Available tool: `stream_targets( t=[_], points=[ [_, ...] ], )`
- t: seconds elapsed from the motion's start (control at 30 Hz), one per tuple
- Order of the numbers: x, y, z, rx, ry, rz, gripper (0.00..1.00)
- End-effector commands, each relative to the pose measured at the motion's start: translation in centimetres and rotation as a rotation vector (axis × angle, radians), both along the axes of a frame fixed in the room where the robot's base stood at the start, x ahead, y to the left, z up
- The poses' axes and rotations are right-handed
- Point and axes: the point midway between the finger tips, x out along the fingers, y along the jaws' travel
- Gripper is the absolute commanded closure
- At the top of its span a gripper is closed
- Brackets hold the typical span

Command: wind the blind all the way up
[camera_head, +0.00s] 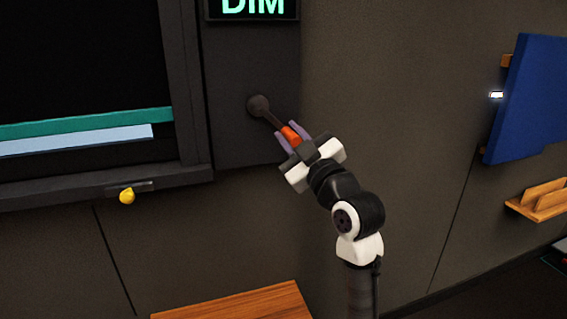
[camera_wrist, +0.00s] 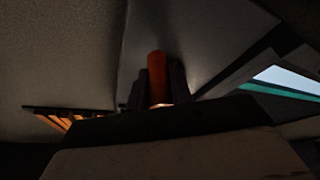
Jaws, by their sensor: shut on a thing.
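A dark crank (camera_head: 259,106) sits on the black panel right of the framed window, its arm slanting down and right from a round hub. Its orange-red handle (camera_head: 290,134) is between the two purple-grey fingers of my gripper (camera_head: 294,133), which is shut on it. In the wrist view the orange handle (camera_wrist: 157,78) stands upright between the dark fingers (camera_wrist: 158,88). The window at the left shows a teal band (camera_head: 85,122) and a pale blue strip (camera_head: 75,140) against black. I cannot tell which of these belongs to the blind.
A lit sign (camera_head: 252,8) reading "DIM" is above the crank. A yellow knob (camera_head: 127,196) hangs below the window frame. A wooden surface (camera_head: 235,303) is low in front. A blue board (camera_head: 530,98) and a wooden shelf (camera_head: 540,203) are at the right. The wall between is bare.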

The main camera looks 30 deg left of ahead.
Motion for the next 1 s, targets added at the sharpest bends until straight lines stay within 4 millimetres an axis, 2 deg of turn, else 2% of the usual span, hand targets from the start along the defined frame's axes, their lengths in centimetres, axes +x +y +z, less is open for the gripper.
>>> stream_targets(
  t=[0.47, 1.0],
  points=[
    [1.5, -1.2, 2.9, -0.302, -0.337, -0.004, 1.0],
    [1.7, -1.4, 7.0, -0.641, -0.718, -0.002, 1.0]
  ],
)
